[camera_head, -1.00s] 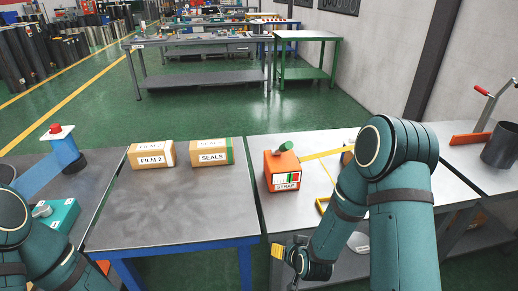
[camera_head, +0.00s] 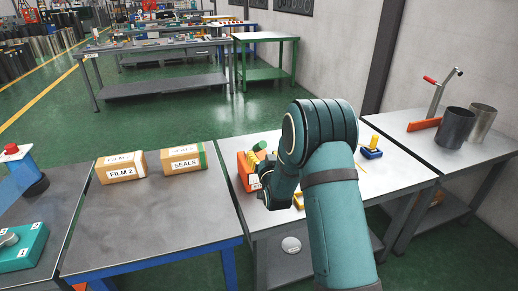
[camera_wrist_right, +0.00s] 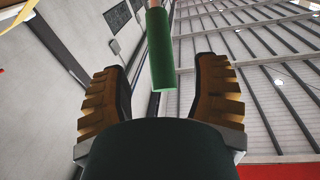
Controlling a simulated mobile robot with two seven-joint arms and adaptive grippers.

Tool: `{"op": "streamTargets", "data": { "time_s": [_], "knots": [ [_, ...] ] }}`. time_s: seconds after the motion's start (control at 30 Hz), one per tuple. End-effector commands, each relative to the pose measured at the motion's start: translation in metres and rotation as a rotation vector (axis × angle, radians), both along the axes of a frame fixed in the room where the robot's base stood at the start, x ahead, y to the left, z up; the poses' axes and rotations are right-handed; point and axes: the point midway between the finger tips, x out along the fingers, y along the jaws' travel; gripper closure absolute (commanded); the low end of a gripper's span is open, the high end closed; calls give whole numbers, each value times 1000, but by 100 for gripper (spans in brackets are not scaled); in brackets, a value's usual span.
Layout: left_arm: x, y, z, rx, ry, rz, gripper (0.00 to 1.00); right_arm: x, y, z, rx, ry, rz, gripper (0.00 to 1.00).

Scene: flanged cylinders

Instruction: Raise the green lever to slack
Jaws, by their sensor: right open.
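The orange strap device (camera_head: 243,172) stands on the grey table in the head view, partly hidden by my right gripper and arm. Its green lever (camera_head: 259,146) shows at the top of the device. In the right wrist view the green lever (camera_wrist_right: 160,52) hangs in the gap between the fingers. My right gripper (camera_head: 258,163) is at the device, just beside the lever. Its yellow-brown ribbed fingers are apart on either side of the lever, with a visible gap to each. My left gripper is out of view.
Boxes marked FILM 2 (camera_head: 120,167) and SEALS (camera_head: 183,158) lie on the table to the left. A blue and yellow tool (camera_head: 371,150) sits right of my arm. Dark and grey cylinders (camera_head: 455,127) stand on the far-right table.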

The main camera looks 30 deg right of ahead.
Motion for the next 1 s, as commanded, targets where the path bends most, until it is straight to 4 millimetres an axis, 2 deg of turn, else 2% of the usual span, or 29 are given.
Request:
{"op": "streamTargets", "data": {
  "time_s": [0.1,0.3,0.5,0.77,0.8,0.97,1.0],
  "knots": [
    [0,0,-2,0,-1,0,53,21,-8,-1,-2,0,0,39],
    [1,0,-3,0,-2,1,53,44,-17,-1,0,0,0,39],
    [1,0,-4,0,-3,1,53,54,-20,-1,1,2,0,39],
    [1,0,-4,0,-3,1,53,55,-21,-1,1,2,0,39],
    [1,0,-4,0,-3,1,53,55,-21,-1,1,2,0,44],
    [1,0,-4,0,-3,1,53,54,-21,0,1,2,0,100],
    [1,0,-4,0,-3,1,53,54,-21,0,1,2,0,100]
  ]
}}
